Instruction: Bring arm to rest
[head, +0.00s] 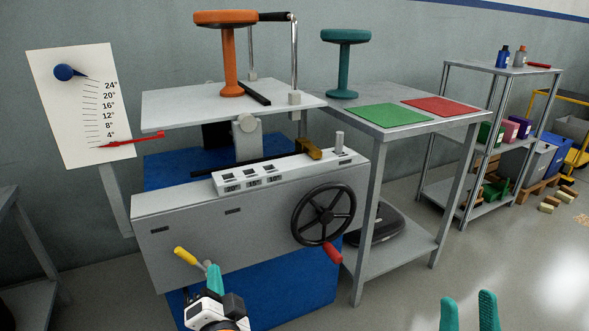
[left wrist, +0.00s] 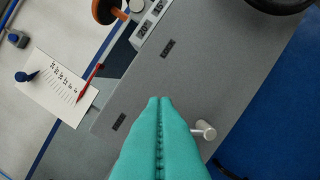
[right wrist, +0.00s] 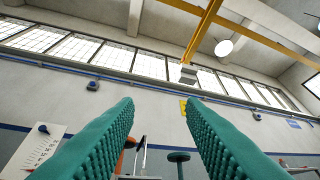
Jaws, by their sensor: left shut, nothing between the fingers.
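My left gripper (head: 213,275) is shut and empty in front of the grey test machine (head: 165,235). It is just below and to the right of a yellow-handled lever (head: 187,256) on the machine's front; whether they touch is unclear. In the left wrist view its teal fingers (left wrist: 160,103) are pressed together, with a pale round-ended peg (left wrist: 204,131) beside them. My right gripper (head: 468,312) is at the bottom right of the head view, fingers apart and empty, pointing up. Its spread fingers (right wrist: 160,115) also show in the right wrist view.
An orange stool (head: 228,60) stands on the white plate (head: 190,102). The red pointer (head: 130,140) sits near 4° on the scale board (head: 85,100). A handwheel (head: 324,215) is on the machine's front. The side table (head: 400,122) holds a teal stool (head: 344,62) and green and red mats.

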